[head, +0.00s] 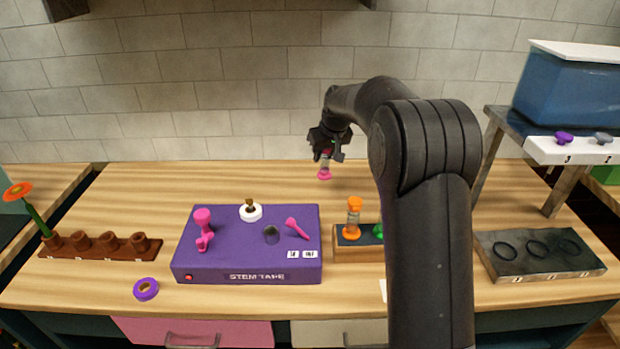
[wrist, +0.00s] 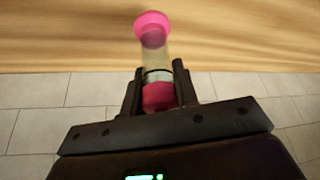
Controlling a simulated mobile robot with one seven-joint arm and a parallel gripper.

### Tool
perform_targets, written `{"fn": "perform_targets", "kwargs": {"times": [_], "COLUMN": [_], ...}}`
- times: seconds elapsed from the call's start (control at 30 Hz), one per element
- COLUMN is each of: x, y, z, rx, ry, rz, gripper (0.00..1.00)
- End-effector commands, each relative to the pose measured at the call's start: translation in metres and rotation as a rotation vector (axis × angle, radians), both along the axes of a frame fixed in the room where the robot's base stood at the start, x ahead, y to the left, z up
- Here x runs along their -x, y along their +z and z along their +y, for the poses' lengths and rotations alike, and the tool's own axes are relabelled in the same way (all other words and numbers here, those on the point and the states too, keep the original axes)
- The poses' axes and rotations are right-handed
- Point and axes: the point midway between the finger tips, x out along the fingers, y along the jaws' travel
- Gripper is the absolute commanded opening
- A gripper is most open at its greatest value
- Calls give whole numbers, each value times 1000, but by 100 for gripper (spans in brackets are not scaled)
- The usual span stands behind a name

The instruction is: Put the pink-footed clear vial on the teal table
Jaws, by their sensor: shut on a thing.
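My gripper (head: 326,150) is shut on the pink-footed clear vial (head: 324,173) and holds it above the back of the wooden bench. In the wrist view, my gripper's fingers (wrist: 158,88) close around the vial's pink end. Its clear tube and pink foot (wrist: 152,25) point away from the gripper toward the wood. In the head view the foot hangs down, apart from the bench top. A dark teal surface (head: 12,207) shows at the far left edge, partly cut off; I cannot tell if it is the teal table.
A purple stem tape box (head: 245,270) stands mid-bench. A wooden rack (head: 360,254) holds an orange-capped vial (head: 353,217); my arm partly hides the rack. A brown pot row (head: 110,250) is left, a grey tray (head: 540,267) right. The bench's back left is clear.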

Motion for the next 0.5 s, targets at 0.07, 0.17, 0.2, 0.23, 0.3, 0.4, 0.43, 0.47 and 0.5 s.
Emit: {"fn": "perform_targets", "kwargs": {"times": [0.07, 0.17, 0.2, 0.23, 0.3, 0.4, 0.43, 0.47, 0.5], "x": [-6, -12, -14, -15, -17, -18, -18, -18, -18], "y": [-11, -21, -24, -26, -28, -32, -34, -37, -42], "z": [18, 33, 38, 41, 45, 47, 48, 48, 47], "rx": [1, 2, 2, 2, 0, 0, 0, 0, 1], "ry": [4, 1, 1, 1, 0, -1, -1, -1, -1], "rz": [0, -1, -1, -1, -2, -1, -1, -1, 1], "gripper": [0, 0, 0, 0, 0, 0, 0, 0, 0]}}
